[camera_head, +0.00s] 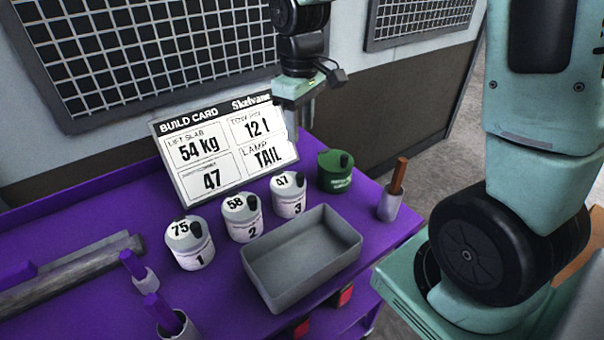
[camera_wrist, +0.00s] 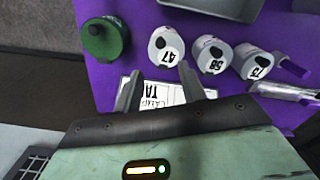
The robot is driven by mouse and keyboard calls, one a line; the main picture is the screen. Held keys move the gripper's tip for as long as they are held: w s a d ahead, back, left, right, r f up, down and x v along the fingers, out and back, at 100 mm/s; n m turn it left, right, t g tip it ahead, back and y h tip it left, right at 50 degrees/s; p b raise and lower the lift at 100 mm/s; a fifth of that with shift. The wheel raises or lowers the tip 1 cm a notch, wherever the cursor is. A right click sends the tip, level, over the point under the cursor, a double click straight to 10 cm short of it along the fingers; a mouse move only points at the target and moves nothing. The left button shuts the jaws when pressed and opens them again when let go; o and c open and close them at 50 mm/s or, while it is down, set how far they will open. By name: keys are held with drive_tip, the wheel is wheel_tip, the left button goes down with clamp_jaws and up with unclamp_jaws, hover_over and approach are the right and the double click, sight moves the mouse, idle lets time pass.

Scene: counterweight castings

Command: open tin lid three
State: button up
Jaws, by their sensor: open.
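Tin three (camera_head: 289,196) is a white tin numbered 3, with a lid marked 47 and a dark knob; the lid is on. My gripper (camera_head: 297,107) is above and behind the tins, in front of the build card's upper right corner. In the wrist view its two fingers (camera_wrist: 160,82) are apart, with nothing between them but the card behind.
The build card (camera_head: 222,137) stands tilted behind the tins. A green tin (camera_head: 335,171) is right of tin three, and a grey tray (camera_head: 301,260) is in front. A cup with a brown handle (camera_head: 389,204) stands near the purple table's right edge. Bars and purple-handled tools are left.

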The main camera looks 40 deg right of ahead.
sight(300, 174)
wheel_tip(300, 174, down, 14)
drive_tip(key=shift+r+p, duration=0.15)
drive_tip(key=shift+p, duration=0.2)
clamp_jaws()
